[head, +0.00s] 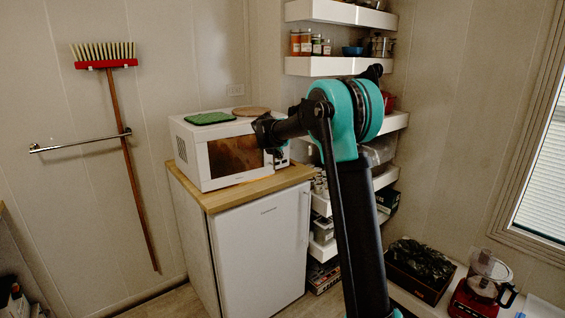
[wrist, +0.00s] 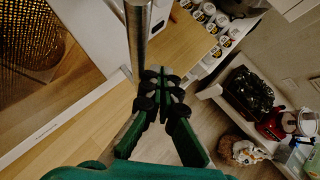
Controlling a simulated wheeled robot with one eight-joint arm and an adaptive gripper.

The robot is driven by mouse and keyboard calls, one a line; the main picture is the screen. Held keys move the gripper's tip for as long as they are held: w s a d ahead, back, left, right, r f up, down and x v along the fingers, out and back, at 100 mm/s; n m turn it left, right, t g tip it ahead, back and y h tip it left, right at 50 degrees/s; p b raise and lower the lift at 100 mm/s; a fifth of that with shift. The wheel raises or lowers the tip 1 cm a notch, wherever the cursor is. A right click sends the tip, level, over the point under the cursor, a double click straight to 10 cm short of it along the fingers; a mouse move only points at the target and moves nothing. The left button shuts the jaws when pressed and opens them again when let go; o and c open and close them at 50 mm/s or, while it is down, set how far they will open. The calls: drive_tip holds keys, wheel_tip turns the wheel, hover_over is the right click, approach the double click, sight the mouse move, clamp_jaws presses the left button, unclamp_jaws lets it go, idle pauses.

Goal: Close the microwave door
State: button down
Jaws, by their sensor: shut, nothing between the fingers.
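The white microwave (head: 205,165) stands on a wooden top, with its dark-windowed door (head: 237,157) facing me. In the wrist view the door's perforated window (wrist: 35,35) fills the upper left, above its white lower frame (wrist: 50,127). The metal door handle (wrist: 137,40) runs down to the fingertips. My gripper (wrist: 160,82) is shut and empty, with its tips at or close beside the handle's lower end; I cannot tell if they touch. In the head view my gripper (head: 277,150) is at the door's right side, partly hidden by my arm. How far ajar the door stands is unclear.
A green mat (head: 209,118) and a round board (head: 251,111) lie on the microwave. The wooden top (head: 225,198) covers a white fridge (head: 262,245). Shelves (head: 335,66) with jars stand behind my arm.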

drive_tip(key=shift+w+a, duration=0.3)
drive_tip(key=shift+w, duration=0.35)
drive_tip(key=shift+w+a, duration=0.25)
drive_tip(key=shift+w, duration=0.4)
